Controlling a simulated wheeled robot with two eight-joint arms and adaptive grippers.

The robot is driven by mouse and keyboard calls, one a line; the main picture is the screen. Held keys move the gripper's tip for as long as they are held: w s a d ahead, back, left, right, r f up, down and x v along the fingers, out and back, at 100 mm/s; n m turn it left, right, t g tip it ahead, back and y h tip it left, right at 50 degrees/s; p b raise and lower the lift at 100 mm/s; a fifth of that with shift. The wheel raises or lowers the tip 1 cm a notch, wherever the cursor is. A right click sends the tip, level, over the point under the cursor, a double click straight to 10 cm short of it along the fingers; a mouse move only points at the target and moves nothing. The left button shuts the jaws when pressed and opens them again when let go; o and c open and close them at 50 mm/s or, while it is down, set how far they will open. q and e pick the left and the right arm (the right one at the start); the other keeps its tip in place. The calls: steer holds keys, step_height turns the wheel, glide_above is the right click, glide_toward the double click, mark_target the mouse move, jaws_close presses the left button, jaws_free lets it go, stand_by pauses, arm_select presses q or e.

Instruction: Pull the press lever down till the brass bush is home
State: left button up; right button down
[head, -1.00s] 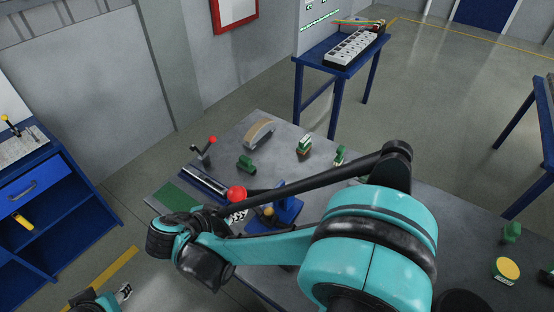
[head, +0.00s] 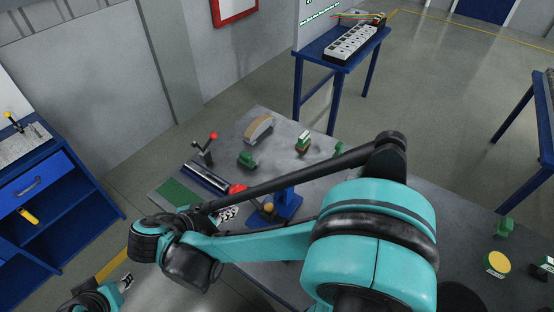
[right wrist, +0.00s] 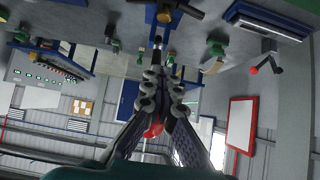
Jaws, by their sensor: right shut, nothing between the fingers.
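The press (head: 289,204) has a blue body and stands on the grey bench, partly behind my right arm. Its lever knob is red (head: 238,188) and partly covered by a dark link of my arm. The knob also shows in the right wrist view (right wrist: 153,129), behind the finger linkages. A brass-coloured round part (head: 268,209) shows at the press; I cannot tell how deep the bush sits. My right gripper (right wrist: 156,72) is shut and empty, close to the lever. In the head view it is mostly hidden beside the press (head: 231,212). My left gripper (head: 124,282) is low at the left, its fingers unclear.
A blue cabinet (head: 40,190) stands left. Open floor lies behind the bench.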

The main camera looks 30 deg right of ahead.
steer(key=shift+d+r, duration=0.1)
stand_by(0.3)
steer(key=c, duration=1.6)
jaws_free()
steer(key=shift+o, duration=0.2)
steer(key=shift+r, duration=0.1)
steer(key=shift+p+v, duration=1.35)
steer(key=shift+v, duration=1.6)
